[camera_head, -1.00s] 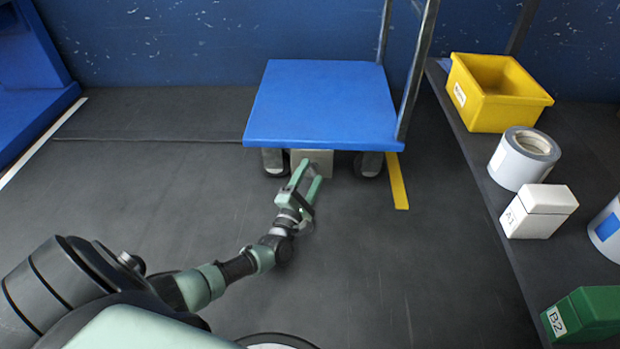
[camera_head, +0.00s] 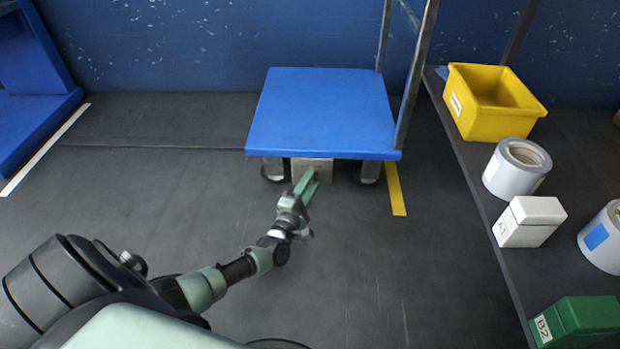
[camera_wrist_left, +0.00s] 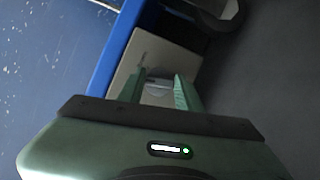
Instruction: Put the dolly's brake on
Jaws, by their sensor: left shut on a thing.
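The dolly (camera_head: 325,110) has a flat blue deck, a metal handle frame on its right side and dark wheels below. Under its near edge is a beige box (camera_head: 322,173), which also shows in the wrist view (camera_wrist_left: 155,45). My left gripper (camera_head: 306,182) reaches under that edge, in front of the box, with its green fingers close together. In the wrist view the left gripper (camera_wrist_left: 158,92) has a small light grey piece of the dolly's brake (camera_wrist_left: 158,89) between its fingers. The fingers hide part of it. My right gripper is out of view.
A yellow floor strip (camera_head: 396,190) lies right of the dolly. A dark shelf on the right holds a yellow bin (camera_head: 490,112), grey rolls (camera_head: 516,168), a white box (camera_head: 529,221) and a green box (camera_head: 577,321).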

